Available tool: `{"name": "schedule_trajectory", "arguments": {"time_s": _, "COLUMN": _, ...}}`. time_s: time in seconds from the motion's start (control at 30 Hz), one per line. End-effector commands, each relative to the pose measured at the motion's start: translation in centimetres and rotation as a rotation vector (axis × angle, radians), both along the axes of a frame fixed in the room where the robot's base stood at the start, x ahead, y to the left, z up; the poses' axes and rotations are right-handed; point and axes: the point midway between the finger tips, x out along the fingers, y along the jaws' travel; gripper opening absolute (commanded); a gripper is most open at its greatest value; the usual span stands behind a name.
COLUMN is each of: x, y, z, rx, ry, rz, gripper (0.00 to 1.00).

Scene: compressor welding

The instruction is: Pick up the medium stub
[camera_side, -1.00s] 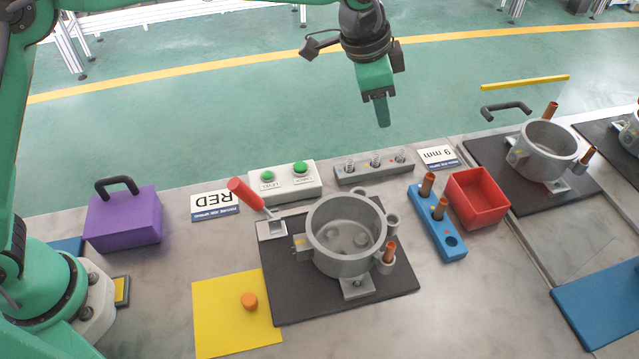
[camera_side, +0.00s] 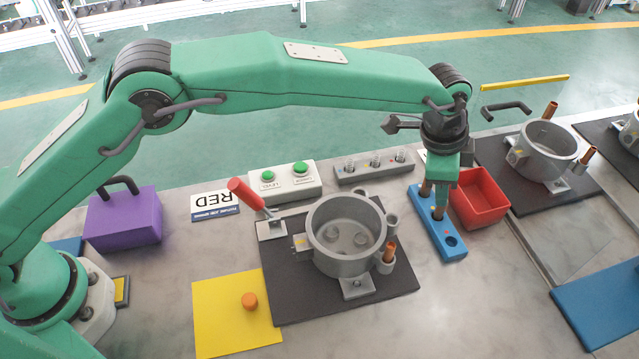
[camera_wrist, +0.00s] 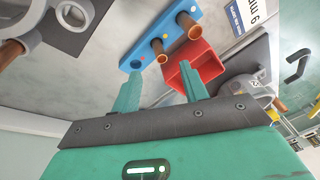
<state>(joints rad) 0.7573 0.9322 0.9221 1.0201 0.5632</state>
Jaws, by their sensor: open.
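The blue rack (camera_side: 447,243) holds two upright copper stubs. One stub (camera_side: 426,187) is in the far hole, and another stub (camera_side: 438,212) is in the middle hole; the near hole is empty. I cannot tell by size which is the medium one. In the wrist view, the middle stub (camera_wrist: 158,48) and the wider-looking far stub (camera_wrist: 188,25) stand beyond the fingertips. My gripper (camera_side: 442,198) points down over the rack, close to the middle stub, and partly hides the stubs in the side view. Its fingers (camera_wrist: 159,72) are apart with nothing between them.
A red bin (camera_side: 480,202) stands just right of the rack. To the left, a grey compressor pot (camera_side: 345,238) sits on a black plate, with a copper stub (camera_side: 389,252) in its side socket. A grey pin block (camera_side: 374,168) is behind.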

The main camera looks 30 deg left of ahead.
Motion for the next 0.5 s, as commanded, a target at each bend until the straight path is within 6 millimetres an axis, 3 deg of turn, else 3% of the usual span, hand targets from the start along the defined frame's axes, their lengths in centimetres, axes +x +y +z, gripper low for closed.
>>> {"name": "schedule_trajectory", "arguments": {"time_s": 0.2, "x": 0.4, "y": -0.3, "z": -1.7, "rx": 0.001, "ry": 0.000, "rz": 0.001, "gripper": 0.44}}
{"name": "schedule_trajectory", "arguments": {"time_s": 0.5, "x": 0.4, "y": -0.4, "z": -2.2, "rx": 0.001, "ry": 0.000, "rz": 0.001, "gripper": 0.44}}
